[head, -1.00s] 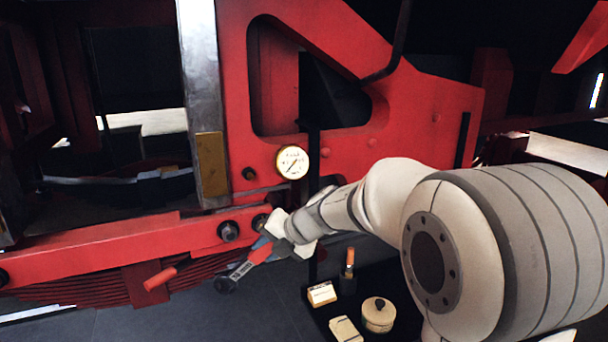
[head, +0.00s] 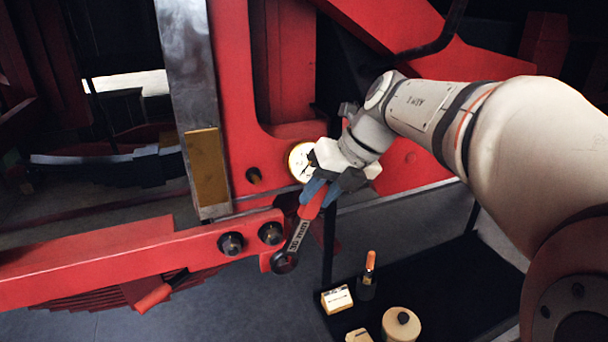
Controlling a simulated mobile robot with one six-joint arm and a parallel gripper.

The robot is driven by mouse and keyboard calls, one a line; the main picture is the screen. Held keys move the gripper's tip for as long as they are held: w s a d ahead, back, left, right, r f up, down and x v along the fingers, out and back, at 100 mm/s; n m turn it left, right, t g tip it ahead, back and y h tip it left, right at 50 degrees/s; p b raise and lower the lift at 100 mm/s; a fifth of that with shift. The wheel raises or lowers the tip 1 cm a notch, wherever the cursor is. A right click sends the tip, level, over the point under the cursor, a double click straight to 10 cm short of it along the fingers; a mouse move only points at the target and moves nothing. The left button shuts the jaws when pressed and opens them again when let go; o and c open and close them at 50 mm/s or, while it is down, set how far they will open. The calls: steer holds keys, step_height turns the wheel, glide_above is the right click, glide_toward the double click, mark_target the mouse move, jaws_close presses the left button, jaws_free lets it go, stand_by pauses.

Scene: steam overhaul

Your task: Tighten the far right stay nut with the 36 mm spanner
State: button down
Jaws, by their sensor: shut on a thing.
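My gripper (head: 320,192) is shut on the red handle of a spanner (head: 298,238), marked with what looks like 36 mm. The spanner hangs down to the left, its dark ring end (head: 284,262) lowest. Two dark nuts sit on the red beam: a left one (head: 231,243) and the far right stay nut (head: 270,233) near the beam's end. In the picture the ring end lies just below and right of the far right nut, not around it. How far it stands in front of the beam I cannot tell.
A round gauge (head: 301,162) is partly hidden behind my gripper.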

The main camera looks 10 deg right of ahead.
steer(key=w, duration=0.1)
steer(key=w+a, duration=0.1)
steer(key=w, duration=0.1)
steer(key=shift+w, duration=0.15)
steer(key=shift+w+r, duration=0.1)
steer(key=shift+w, duration=0.25)
steer(key=shift+w+a+p, duration=0.15)
steer(key=shift+w+p, duration=0.2)
stand_by(0.3)
steer(key=b, duration=0.5)
steer(key=shift+w+f, duration=0.2)
steer(key=shift+f, duration=0.2)
